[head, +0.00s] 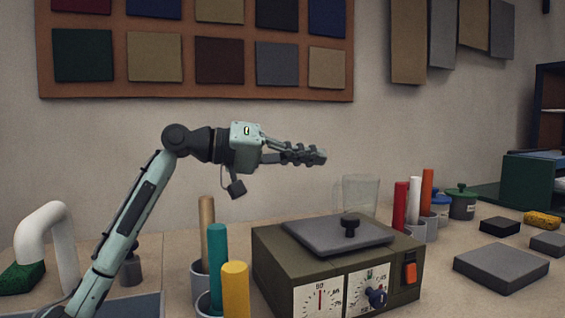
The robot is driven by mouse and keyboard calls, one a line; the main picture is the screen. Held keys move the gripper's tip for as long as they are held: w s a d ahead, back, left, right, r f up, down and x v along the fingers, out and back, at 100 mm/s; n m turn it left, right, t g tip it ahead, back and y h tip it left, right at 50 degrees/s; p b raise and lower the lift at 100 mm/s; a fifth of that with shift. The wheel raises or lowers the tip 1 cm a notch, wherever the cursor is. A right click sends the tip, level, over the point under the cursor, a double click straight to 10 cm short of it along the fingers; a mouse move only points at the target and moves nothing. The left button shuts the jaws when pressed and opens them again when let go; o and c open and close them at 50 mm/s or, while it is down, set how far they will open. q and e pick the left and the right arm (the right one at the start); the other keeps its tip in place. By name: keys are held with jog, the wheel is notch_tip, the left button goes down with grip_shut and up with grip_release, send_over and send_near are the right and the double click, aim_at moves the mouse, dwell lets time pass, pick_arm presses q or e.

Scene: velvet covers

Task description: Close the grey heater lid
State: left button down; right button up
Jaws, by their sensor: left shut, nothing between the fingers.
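The heater (275,268) is an olive-brown box with dials and an orange switch on its front, standing at the lower middle of the head view. Its grey lid (318,236) lies flat on top, with a black knob. The lid looks closed, resting on the box. My left gripper (322,157) is shut and empty, level in the air above and behind the lid, clear of it. My right gripper is not in view.
Cups with coloured rods stand left (200,283) and right (416,228) of the heater. A clear beaker (361,193) stands behind it. Grey and black blocks (501,268) and a yellow sponge-like piece (541,220) lie at the right. A white bent pipe (45,225) stands at the left.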

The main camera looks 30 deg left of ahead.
aim_at(334, 238)
pick_arm(q)
jog(key=s+d+f+m, duration=0.2)
jog(key=s+d+f+m+y+b, duration=0.1)
jog(key=s+d+f+m, duration=0.1)
jog(key=d+m, duration=0.1)
jog(key=shift+s+f+t, duration=0.1)
jog(key=shift+s+t, duration=0.05)
jog(key=shift+t, duration=0.15)
jog(key=shift+s+d+f+m+y+b, duration=0.2)
jog(key=shift+d+f+m, duration=0.05)
jog(key=shift+f+m, duration=0.15)
jog(key=shift+s+d+f+m+y+b, duration=0.15)
jog(key=shift+s+d+f+m+y, duration=0.1)
jog(key=shift+f+m, duration=0.15)
jog(key=shift+s+d+f+m+t, duration=0.2)
jog(key=shift+f+m+t, duration=0.1)
jog(key=shift+f+m, duration=0.15)
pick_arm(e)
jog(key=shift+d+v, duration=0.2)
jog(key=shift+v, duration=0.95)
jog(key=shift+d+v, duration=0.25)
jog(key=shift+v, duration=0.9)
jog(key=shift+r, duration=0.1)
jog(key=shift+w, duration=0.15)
pick_arm(q)
notch_tip(334, 238, up, 10)
